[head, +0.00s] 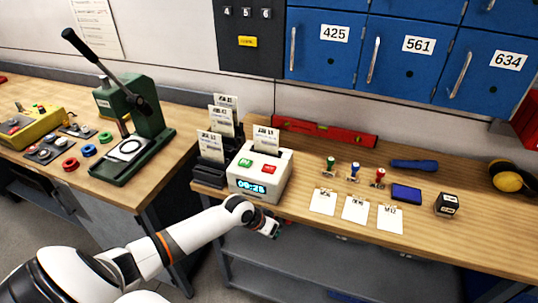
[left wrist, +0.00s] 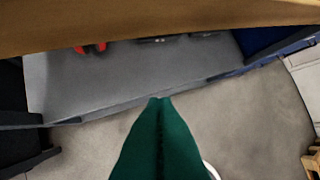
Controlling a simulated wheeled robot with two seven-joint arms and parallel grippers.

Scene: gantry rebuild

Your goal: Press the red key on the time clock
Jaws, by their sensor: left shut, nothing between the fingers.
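The time clock (head: 258,174) is a white box on the wooden bench, with a card standing in its top slot and a lit display on its front. Its red key (head: 269,169) is on the sloped top face, to the right of a green key (head: 245,163). My left gripper (head: 275,235) is below and in front of the clock, off the bench's front edge and apart from the keys. In the left wrist view its green fingers (left wrist: 161,100) are together with nothing between them. The clock is not in the left wrist view. My right gripper is not in view.
A card rack (head: 209,148) stands just left of the clock. Stamps, white tags (head: 355,208) and a blue ink pad (head: 406,194) lie to its right. The bench edge (left wrist: 120,32) and a grey lower shelf (left wrist: 130,75) show in the left wrist view.

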